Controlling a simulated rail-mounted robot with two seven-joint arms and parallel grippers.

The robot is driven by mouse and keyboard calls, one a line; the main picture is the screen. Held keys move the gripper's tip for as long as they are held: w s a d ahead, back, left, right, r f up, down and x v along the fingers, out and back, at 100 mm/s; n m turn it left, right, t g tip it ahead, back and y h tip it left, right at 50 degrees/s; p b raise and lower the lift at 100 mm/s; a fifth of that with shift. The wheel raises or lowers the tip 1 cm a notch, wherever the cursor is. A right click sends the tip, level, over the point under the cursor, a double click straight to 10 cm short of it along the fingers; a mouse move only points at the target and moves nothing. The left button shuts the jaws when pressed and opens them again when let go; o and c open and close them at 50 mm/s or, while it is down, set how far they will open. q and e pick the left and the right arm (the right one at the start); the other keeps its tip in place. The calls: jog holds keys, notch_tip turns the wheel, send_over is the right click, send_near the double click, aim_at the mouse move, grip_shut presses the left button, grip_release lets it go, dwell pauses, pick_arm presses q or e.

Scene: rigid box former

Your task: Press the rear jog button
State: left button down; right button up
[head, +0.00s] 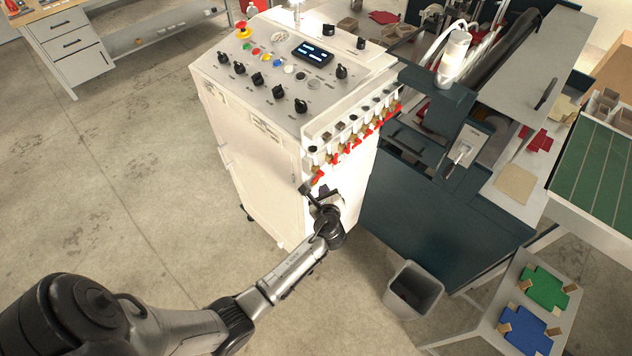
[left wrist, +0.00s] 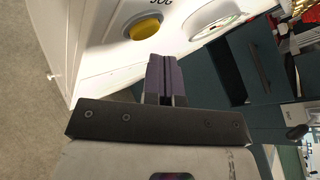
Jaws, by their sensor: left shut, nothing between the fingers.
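I cannot tell how large the gap is. In the head view my left gripper (head: 310,190) is at the side of the white control cabinet (head: 262,160), below its row of valves. The button cannot be made out there. My right gripper is not in view.
Red-handled valves (head: 350,145) line the cabinet's upper edge above my gripper. A dark blue machine (head: 430,220) stands close to its right. A grey bin (head: 412,290) stands on the floor below. The floor left of the cabinet is clear.

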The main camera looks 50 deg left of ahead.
pick_arm(q)
jog(key=shift+a, duration=0.1)
dwell(0.3)
jog(key=shift+a+p, duration=0.3)
jog(key=shift+p, duration=0.05)
jog(key=shift+a, duration=0.2)
dwell(0.5)
jog(key=shift+a, duration=0.3)
jog(key=shift+d, duration=0.1)
dwell(0.5)
jog(key=shift+d+p, duration=0.35)
jog(key=shift+d, duration=0.4)
jog(key=shift+d, duration=0.15)
